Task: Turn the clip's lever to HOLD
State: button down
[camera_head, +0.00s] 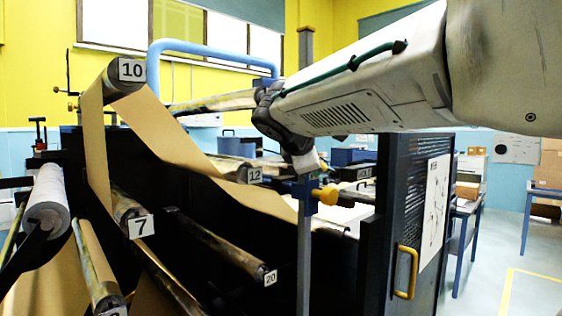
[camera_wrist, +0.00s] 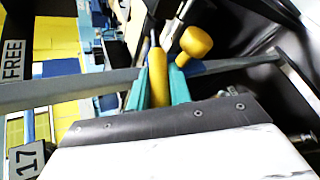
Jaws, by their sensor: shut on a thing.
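The clip (camera_head: 304,190) is a blue body on an upright grey post in the head view, with a yellow knob (camera_head: 328,195) on its right. My gripper (camera_wrist: 157,82) shows teal fingers in the wrist view. They are shut on a yellow lever handle (camera_wrist: 157,68), one finger on each side. The yellow knob (camera_wrist: 195,42) stands just right of the fingers, apart from the handle. A FREE label (camera_wrist: 13,60) is at the left of the wrist view. In the head view my arm comes from the upper right, and its end hides the lever and fingertips.
Brown kraft paper (camera_head: 155,120) runs over roller 10 (camera_head: 125,76) and down past roller 12 (camera_head: 235,172). Roller 7 (camera_head: 128,212) and roller 20 (camera_head: 220,243) lie lower. A dark perforated door (camera_head: 405,225) with a yellow handle stands right of the clip. Floor at far right is open.

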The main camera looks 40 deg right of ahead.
jog(key=shift+f, duration=0.1)
dwell(0.3)
jog(key=c, duration=1.3)
grip_release()
jog(key=v, duration=0.8)
jog(key=shift+s+d, duration=0.1)
